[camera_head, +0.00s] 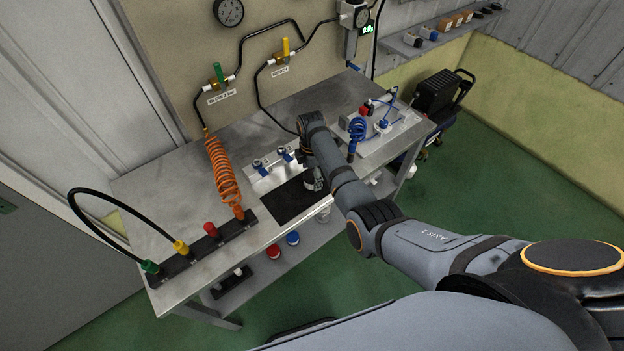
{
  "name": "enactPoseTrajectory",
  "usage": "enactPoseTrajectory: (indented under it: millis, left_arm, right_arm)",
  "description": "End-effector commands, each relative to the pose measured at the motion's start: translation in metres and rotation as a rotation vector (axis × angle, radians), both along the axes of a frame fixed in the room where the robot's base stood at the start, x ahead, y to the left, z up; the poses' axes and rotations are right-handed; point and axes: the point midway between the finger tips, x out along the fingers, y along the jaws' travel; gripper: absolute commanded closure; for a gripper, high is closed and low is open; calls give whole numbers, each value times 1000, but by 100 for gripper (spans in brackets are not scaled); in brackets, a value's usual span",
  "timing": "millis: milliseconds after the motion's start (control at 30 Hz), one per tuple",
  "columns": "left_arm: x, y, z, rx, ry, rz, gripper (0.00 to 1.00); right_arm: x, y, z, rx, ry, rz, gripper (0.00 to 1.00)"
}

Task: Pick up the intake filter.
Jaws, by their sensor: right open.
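My right arm reaches in from the right across the workbench (170,205). My right gripper (313,182) points down over the right end of a black mat (283,203) near the bench's front edge. It is open, but its fingertips are small and partly hidden by my arm. My left gripper is not in view.
Blue-handled fittings (258,167) sit on a pale plate behind the mat. An orange coiled hose (222,172) rises from a black manifold (190,262) at left. A plate with a blue coil (357,130) is at right. Red and blue round parts (293,238) lie on the lower shelf.

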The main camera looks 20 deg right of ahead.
Motion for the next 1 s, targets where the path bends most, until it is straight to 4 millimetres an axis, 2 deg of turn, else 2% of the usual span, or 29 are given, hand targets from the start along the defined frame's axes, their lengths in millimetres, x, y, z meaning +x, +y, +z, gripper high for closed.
enactPoseTrajectory:
  millis: [33,67,500,767,1000]
  left_arm:
    - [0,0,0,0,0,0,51]
    - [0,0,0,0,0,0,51]
    - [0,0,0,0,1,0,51]
    - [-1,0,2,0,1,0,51]
    - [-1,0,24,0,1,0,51]
  right_arm:
    - [0,0,0,0,0,0,17]
    - [0,0,0,0,0,0,21]
    - [0,0,0,0,0,0,81]
    - [0,0,3,0,0,0,81]
    - [2,2,26,0,0,-4,81]
